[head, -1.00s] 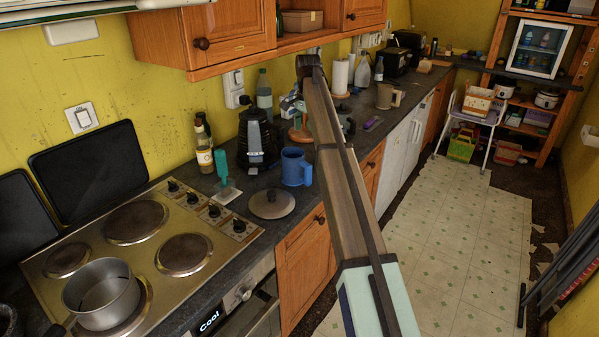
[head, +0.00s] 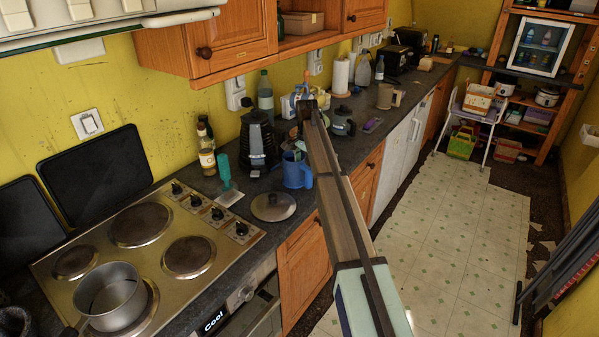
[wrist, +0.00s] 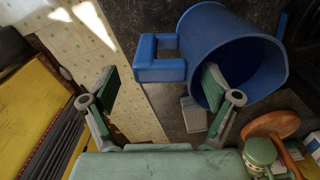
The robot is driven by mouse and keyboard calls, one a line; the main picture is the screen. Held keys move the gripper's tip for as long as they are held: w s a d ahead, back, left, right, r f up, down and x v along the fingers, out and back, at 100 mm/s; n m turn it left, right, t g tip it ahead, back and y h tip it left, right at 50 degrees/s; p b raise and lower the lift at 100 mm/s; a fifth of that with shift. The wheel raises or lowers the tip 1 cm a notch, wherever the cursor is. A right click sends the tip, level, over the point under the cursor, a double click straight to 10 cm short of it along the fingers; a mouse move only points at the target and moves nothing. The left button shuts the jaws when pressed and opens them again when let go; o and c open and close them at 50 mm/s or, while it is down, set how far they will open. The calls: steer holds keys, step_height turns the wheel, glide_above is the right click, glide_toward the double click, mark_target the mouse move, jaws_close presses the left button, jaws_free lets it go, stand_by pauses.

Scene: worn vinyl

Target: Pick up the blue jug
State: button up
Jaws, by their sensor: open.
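The blue jug (head: 297,174) stands on the dark counter, right of the hob, in the head view. In the wrist view the jug (wrist: 240,35) fills the upper right, with its open mouth and its square handle (wrist: 160,70) showing. My gripper (wrist: 158,82) is open, its two fingers on either side of the handle as seen there. The right finger overlaps the jug's mouth and seems to reach into it; the left finger is outside, beyond the handle. I cannot tell whether either touches. In the head view, my arm's end partly hides the area behind the jug.
A teal brush (head: 225,172) and bottles (head: 206,150) are farther left. A saucepan (head: 110,295) sits on the hob. A grey teapot (head: 343,122) is behind right.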

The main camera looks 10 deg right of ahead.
step_height(320, 180, down, 2)
jaws_close()
stand_by(0.3)
steer(key=shift+r, duration=0.1)
